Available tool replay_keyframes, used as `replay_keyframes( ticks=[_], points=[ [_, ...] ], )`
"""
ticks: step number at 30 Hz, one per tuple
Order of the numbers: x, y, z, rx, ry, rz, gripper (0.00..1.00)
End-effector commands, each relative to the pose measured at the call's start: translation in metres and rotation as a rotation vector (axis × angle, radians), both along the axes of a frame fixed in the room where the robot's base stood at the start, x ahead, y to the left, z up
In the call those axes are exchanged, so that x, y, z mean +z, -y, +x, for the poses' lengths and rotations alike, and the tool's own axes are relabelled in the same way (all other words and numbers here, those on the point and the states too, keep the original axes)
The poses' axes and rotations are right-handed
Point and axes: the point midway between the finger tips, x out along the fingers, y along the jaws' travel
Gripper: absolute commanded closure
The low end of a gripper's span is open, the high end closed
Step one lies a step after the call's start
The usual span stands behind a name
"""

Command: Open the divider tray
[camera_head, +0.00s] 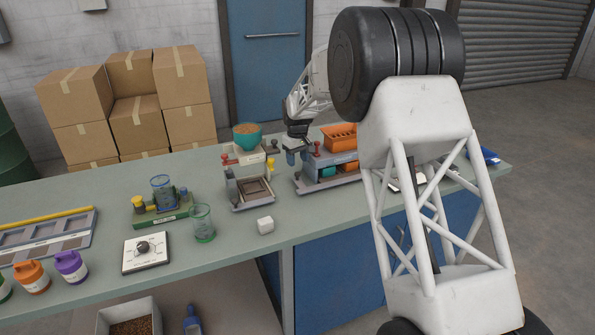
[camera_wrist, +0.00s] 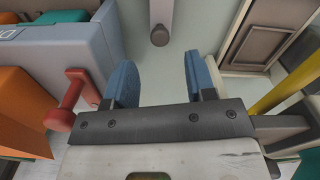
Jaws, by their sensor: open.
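No label tells me for sure which thing is the divider tray. A grey housing (camera_head: 330,181) with orange and teal parts stands right of the bench middle, with an orange bin (camera_head: 341,135) on top. Its red handle (camera_head: 317,149) also shows in the wrist view (camera_wrist: 72,103), just left of my left finger and apart from it. My gripper (camera_head: 292,158) is over the bench beside this housing. In the wrist view my gripper (camera_wrist: 161,82) has its blue fingers apart and nothing between them. A grey knob (camera_wrist: 160,36) shows beyond the fingertips.
A brown-panelled grey unit (camera_head: 238,204) stands to the left, with a teal bowl (camera_head: 247,140) behind. A yellow rod (camera_wrist: 285,90) is close on the right in the wrist view. A compartment tray (camera_head: 40,251) lies far left.

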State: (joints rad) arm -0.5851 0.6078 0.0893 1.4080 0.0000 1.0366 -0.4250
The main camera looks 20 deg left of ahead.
Motion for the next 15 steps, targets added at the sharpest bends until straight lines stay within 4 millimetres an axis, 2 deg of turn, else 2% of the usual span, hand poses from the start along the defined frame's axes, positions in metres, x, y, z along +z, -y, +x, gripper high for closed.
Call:
replay_keyframes(
  ticks=[9, 15],
  points=[
    [-0.038, 0.0, 0.0, 0.0, -0.001, -0.001, 0.5],
    [-0.05, 0.0, 0.0, 0.0, 0.0, 0.0, 0.5]
  ],
)
